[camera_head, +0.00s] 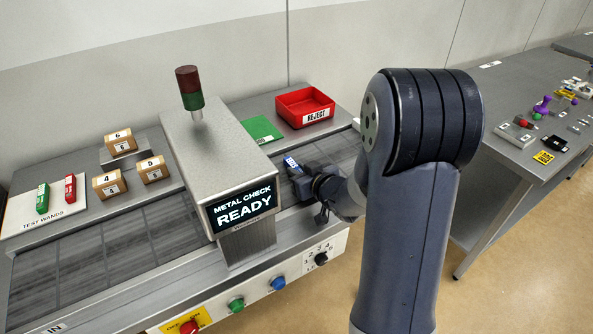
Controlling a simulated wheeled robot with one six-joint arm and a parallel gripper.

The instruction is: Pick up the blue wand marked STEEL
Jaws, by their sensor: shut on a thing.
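My gripper (299,172) is over the conveyor belt (335,152), just right of the metal-check hood (213,140). It is shut on a blue wand (291,162). Only the wand's end with a pale label shows beyond the fingers; the lettering is too small to read, and my gripper hides the rest. I cannot tell whether the wand touches the belt. A green wand (43,198) and a red wand (70,187) lie on the white TEST WANDS board (22,212) at the left.
The hood's screen (240,211) reads METAL CHECK READY. A signal lamp (190,88) stands on top. Behind the belt are a green pad (262,130) and a red REJECT bin (305,106). Numbered boxes (110,184) stand at left. Buttons (236,305) line the front. A cluttered side table (500,85) is at right.

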